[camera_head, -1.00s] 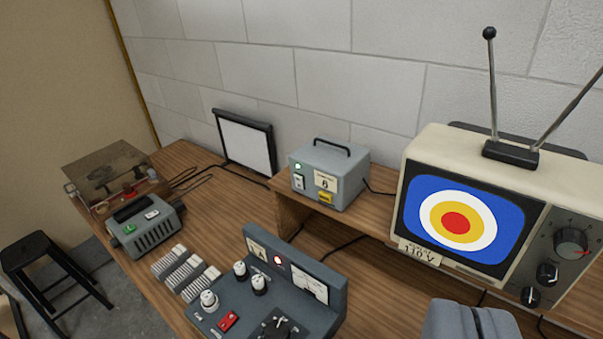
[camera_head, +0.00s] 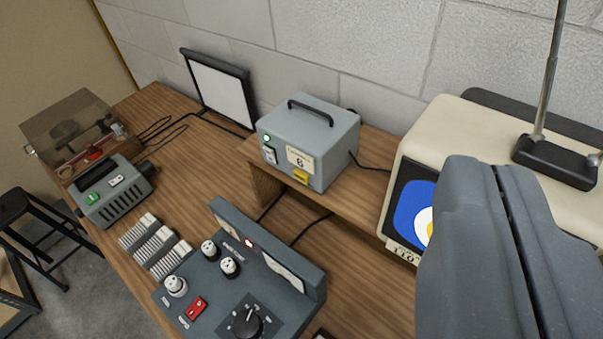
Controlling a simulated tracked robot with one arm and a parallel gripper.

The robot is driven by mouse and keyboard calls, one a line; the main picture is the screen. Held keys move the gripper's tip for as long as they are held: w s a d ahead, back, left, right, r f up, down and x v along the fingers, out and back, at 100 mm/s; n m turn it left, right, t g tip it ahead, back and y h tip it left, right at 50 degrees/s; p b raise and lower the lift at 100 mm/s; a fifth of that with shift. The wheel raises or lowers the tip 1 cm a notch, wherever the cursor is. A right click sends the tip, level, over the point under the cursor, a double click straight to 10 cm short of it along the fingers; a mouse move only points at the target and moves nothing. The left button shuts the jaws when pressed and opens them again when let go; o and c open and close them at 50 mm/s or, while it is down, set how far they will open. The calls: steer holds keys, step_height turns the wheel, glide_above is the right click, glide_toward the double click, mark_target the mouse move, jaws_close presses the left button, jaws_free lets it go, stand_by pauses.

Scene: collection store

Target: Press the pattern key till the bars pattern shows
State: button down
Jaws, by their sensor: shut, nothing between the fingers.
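A television (camera_head: 455,125) with a cream case stands at the right. The visible left part of its screen (camera_head: 407,205) shows blue, white and yellow curved areas; my gripper hides the rest. A grey box (camera_head: 318,130) with a top handle stands on a raised wooden shelf left of the television. Its front has a lit green lamp, a small switch, a label that seems to read 6 and a yellow key (camera_head: 300,176), which may be the pattern key. My gripper (camera_head: 492,170) is shut and empty, in front of the television, right of the box and apart from the key.
A grey control console (camera_head: 215,285) with knobs, a red switch and an upright panel stands on the wooden table in front. A framed white screen (camera_head: 220,90), a small grey device (camera_head: 120,195) and a clear-lidded case (camera_head: 75,130) are further left. Cables lie on the table.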

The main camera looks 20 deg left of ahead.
steer(key=w+a+f+g+p, duration=0.2)
steer(key=w+a+f+p, duration=0.1)
steer(key=w+a+f, duration=0.3)
steer(key=n+g+p, duration=0.4)
steer(key=p, duration=0.3)
glide_toward(301, 176)
steer(key=s+a+f, duration=0.5)
steer(key=f, duration=0.2)
steer(key=shift+d+r, duration=0.2)
steer(key=shift+w, duration=0.15)
steer(key=w+d+p, duration=0.3)
steer(key=w+p, duration=0.1)
steer(key=w, duration=0.4)
steer(key=shift+w+d+m, duration=0.1)
steer(key=shift+w+m, duration=0.1)
steer(key=shift+m, duration=0.1)
steer(key=shift+w+d, duration=0.1)
steer(key=shift+w, duration=0.1)
